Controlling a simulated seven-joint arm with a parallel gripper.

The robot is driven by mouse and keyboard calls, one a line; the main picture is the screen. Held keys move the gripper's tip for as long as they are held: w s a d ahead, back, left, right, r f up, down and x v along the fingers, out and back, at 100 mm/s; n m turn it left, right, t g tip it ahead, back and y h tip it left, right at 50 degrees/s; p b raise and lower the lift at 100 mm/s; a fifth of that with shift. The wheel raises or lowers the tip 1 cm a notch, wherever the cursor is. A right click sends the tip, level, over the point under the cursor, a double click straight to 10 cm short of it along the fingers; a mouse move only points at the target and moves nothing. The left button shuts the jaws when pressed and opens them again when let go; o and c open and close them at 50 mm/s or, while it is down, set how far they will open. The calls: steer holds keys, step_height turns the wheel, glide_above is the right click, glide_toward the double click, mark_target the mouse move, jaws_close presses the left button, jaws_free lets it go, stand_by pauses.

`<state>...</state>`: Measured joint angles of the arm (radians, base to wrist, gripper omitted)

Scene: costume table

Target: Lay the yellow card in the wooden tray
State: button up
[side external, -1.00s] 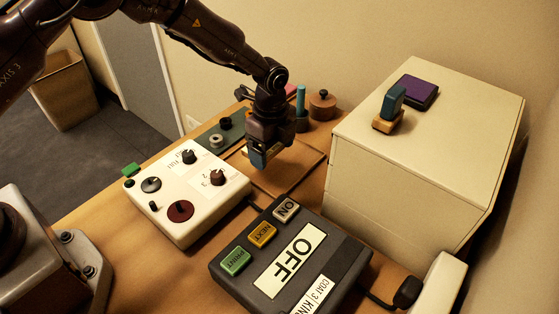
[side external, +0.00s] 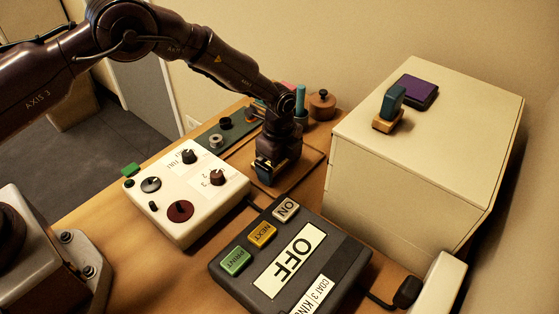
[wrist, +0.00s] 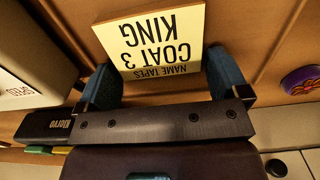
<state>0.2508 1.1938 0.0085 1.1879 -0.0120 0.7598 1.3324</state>
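The yellow card (wrist: 150,40), printed with "NAME TAPES COAT 3 KING", shows upside down in the wrist view. The card is mostly hidden there by the fingers. Brown tray floor (wrist: 235,30) lies around the card in the wrist view. I cannot tell whether the card touches the floor.
A white control box (side external: 165,215) with knobs stands left of the tray, close to my gripper. A dark button console (side external: 345,255) stands in front. A cream cabinet (side external: 420,160) rises at right. A teal post (side external: 300,98) and a round wooden piece (side external: 322,105) stand behind the tray.

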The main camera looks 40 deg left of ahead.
steer(key=shift+o, duration=0.2)
steer(key=shift+r, duration=0.1)
steer(key=s+a+r+n+t, duration=0.1)
steer(key=a+r+n, duration=0.1)
steer(key=r, duration=0.9)
steer(key=s+a+r+n, duration=0.1)
steer(key=s+r, duration=0.1)
steer(key=r, duration=0.9)
steer(key=s+a+r+n+t, duration=0.2)
steer(key=s+a+r+n, duration=0.25)
steer(key=s+r, duration=0.45)
steer(key=s+a+r+n+t, duration=0.1)
steer(key=s+a+n, duration=0.1)
steer(key=s+n, duration=0.3)
steer(key=s+a+r+n+t, duration=0.1)
steer(key=s+n, duration=0.4)
steer(key=s, duration=0.8)
steer(key=shift+s+a+r+t, duration=0.25)
steer(key=shift+a+r, duration=0.4)
steer(key=shift+a, duration=0.4)
steer(key=shift+n, duration=0.25)
